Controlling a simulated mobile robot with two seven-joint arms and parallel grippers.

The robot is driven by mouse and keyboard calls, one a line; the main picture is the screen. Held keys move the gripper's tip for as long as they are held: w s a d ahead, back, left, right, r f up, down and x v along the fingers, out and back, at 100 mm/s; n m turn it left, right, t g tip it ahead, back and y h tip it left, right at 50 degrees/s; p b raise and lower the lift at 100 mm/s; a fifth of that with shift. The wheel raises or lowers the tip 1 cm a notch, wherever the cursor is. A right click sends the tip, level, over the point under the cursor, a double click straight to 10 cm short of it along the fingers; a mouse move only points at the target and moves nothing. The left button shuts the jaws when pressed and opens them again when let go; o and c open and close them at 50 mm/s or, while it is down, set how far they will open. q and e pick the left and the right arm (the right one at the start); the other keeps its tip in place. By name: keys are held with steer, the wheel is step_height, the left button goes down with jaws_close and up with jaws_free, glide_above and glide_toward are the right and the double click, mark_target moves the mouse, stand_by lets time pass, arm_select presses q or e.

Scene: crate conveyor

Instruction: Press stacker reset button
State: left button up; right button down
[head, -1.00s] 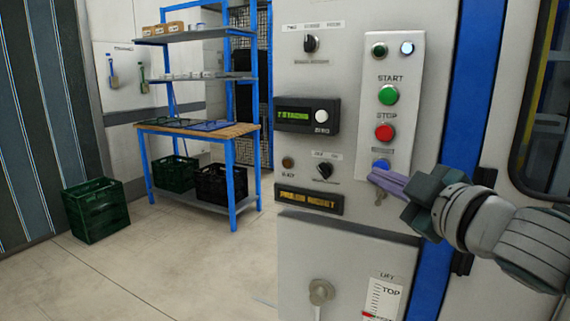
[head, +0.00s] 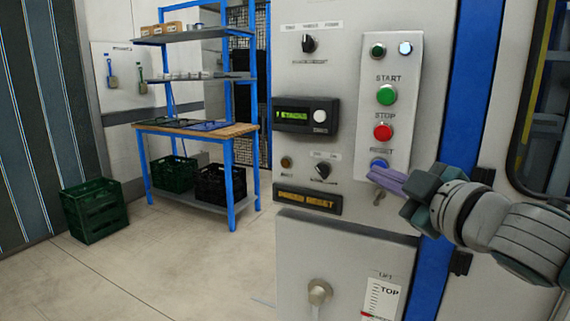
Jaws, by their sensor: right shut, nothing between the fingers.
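The blue reset button (head: 378,164) sits at the bottom of the light button panel (head: 404,62), under the label RESET. Above it are the red stop button (head: 383,132) and the green start button (head: 387,95). My right gripper (head: 373,176) is shut and empty, with its purple fingertips just below and in front of the blue button. The button's lower part is close to the fingertips; I cannot tell whether they touch. A key switch (head: 378,198) shows just below the fingers. The amber display (head: 307,199) appears to read PRESS RESET. My left gripper is not in view.
The cabinet carries a green-lit display (head: 305,115) and a rotary knob (head: 323,171) left of the panel. A blue-framed shelf (head: 195,130) and a green crate (head: 95,210) stand on the far left. The floor between is clear.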

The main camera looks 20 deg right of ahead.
steer(key=shift+w+d, duration=0.3)
steer(key=shift+d, duration=0.05)
stand_by(0.7)
stand_by(0.4)
steer(key=shift+s+a+p, duration=0.3)
steer(key=shift+s+a, duration=0.3)
steer(key=s+a, duration=0.1)
steer(key=a, duration=0.1)
steer(key=s+a+p, duration=0.1)
steer(key=s+a, duration=0.1)
steer(key=shift+s, duration=0.1)
stand_by(0.9)
